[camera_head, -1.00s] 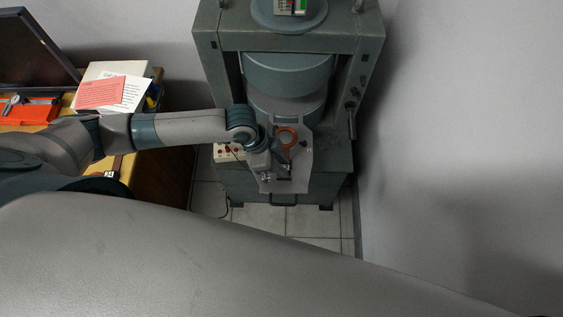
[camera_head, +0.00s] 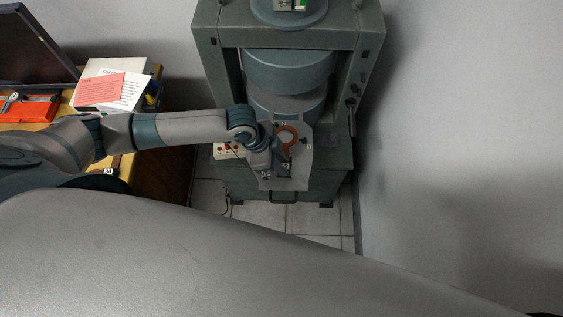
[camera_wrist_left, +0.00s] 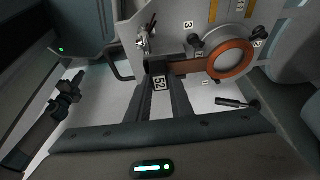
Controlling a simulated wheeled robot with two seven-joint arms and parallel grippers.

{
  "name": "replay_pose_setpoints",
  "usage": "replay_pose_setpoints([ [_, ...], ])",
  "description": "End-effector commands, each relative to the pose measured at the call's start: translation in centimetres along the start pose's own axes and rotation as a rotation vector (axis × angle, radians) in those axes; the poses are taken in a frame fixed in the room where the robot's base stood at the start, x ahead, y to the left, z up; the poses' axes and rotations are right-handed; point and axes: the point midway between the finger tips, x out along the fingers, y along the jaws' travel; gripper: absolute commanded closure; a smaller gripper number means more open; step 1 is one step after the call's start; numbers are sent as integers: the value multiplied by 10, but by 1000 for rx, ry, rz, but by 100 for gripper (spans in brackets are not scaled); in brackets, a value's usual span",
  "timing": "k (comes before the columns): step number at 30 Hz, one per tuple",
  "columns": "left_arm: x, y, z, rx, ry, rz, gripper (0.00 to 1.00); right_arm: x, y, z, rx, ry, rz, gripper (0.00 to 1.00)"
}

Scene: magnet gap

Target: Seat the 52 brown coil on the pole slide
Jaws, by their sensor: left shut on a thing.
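The brown coil (camera_head: 295,137) is a ring with a stem and a dark tab labelled 52 (camera_wrist_left: 159,83). My left gripper (camera_head: 281,165) is shut on this tab. The ring (camera_wrist_left: 213,60) lies over the pale plate of the pole slide (camera_wrist_left: 167,16), with a light disc showing through its opening. Dark knobs on the plate sit close to the ring's edge. Whether the ring touches the plate or hovers just above it, I cannot tell. The slide plate also shows in the head view (camera_head: 298,178), in front of the magnet. My right gripper is not in view.
The grey-green magnet frame (camera_head: 205,40) with its large round poles (camera_head: 288,70) stands behind the slide. A wooden desk (camera_head: 125,165) with papers (camera_head: 118,92) and an orange case (camera_head: 30,110) is at the left. A bare wall is at the right.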

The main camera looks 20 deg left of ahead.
Motion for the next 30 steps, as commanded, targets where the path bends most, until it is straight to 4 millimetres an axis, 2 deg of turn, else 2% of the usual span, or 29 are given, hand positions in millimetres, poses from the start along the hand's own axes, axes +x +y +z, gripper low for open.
replay_pose_setpoints([
  [10, 2, 0, 0, 0, 1, 0, 100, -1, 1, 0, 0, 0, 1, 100],
  [11, 2, 0, 0, 0, 1, 0, 78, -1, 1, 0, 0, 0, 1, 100],
  [13, 2, 0, 0, 0, 1, 0, 61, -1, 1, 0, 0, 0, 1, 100],
  [14, 2, 0, 1, 0, 1, 0, 58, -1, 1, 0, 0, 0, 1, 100],
  [24, 1, 0, 1, 0, 0, 0, 58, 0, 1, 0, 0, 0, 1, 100],
  [30, -9, -1, 1, 0, 1, -1, 58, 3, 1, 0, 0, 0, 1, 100],
])
